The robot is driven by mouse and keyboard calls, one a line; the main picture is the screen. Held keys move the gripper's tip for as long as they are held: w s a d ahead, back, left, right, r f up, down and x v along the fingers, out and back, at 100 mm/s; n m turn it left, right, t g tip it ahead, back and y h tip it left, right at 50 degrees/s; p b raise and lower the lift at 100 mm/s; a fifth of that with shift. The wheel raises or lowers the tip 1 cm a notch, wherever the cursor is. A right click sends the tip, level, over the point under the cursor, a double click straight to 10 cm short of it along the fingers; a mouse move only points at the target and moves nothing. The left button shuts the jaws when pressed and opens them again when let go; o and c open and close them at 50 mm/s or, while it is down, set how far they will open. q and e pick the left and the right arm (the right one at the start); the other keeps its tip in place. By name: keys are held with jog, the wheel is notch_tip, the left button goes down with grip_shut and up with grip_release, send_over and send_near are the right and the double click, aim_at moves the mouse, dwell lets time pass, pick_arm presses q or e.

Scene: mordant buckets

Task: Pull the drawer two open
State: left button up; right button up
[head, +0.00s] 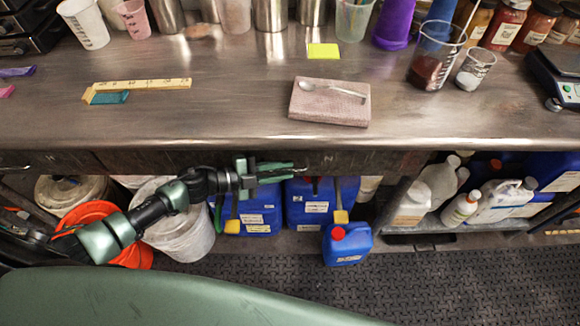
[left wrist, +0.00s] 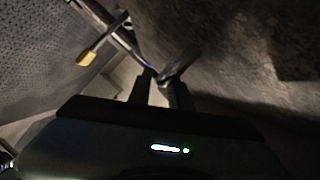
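A dark row of drawer fronts (head: 350,163) runs under the front edge of the metal bench, and they look closed. I cannot read which one is drawer two. My left gripper (head: 292,170) is in front of the middle drawer front, its two green fingers pointing right with a narrow gap between them. A small metal handle (head: 302,169) shows at the fingertips. In the left wrist view, the fingers (left wrist: 162,82) are apart and the curved handle (left wrist: 182,62) lies just beyond or at their tips; I cannot see a firm hold. My right gripper is not in view.
Blue jugs (head: 346,246), white buckets (head: 180,235) and an orange bucket (head: 95,212) stand below the drawers. White bottles (head: 460,209) stand on a low shelf at right. A spoon (head: 335,90) lies on a pink block on the bench. Dark matting (head: 460,290) is clear in front.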

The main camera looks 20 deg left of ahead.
pick_arm(q)
jog(key=shift+x, duration=1)
grip_shut()
dwell(0.7)
